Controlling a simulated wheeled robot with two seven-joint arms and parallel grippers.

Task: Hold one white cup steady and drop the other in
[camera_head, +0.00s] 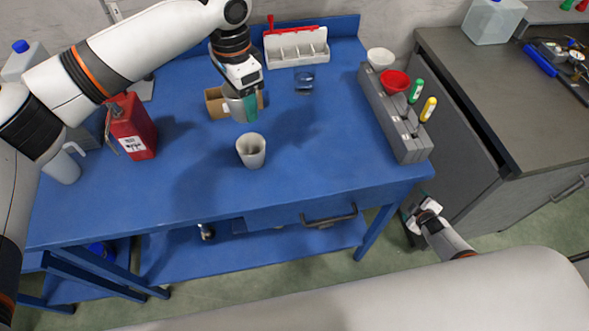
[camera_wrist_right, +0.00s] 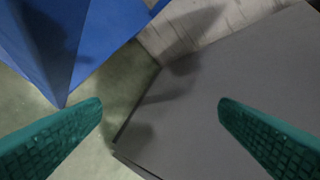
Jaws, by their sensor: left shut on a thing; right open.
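One white cup (camera_head: 251,152) stands upright on the blue table, its open mouth facing up. My right gripper (camera_head: 411,217) is low beyond the table's right front corner, far from both cups. In the right wrist view its two teal fingers (camera_wrist_right: 160,112) are wide apart with nothing between them.
A cardboard box (camera_head: 214,103) lies behind the held cup. A red can (camera_head: 131,127) stands at the left. A clear blue glass (camera_head: 304,82) and a white bin rack (camera_head: 296,48) are at the back. A grey holder (camera_head: 393,124) edges the right. The table's front middle is clear.

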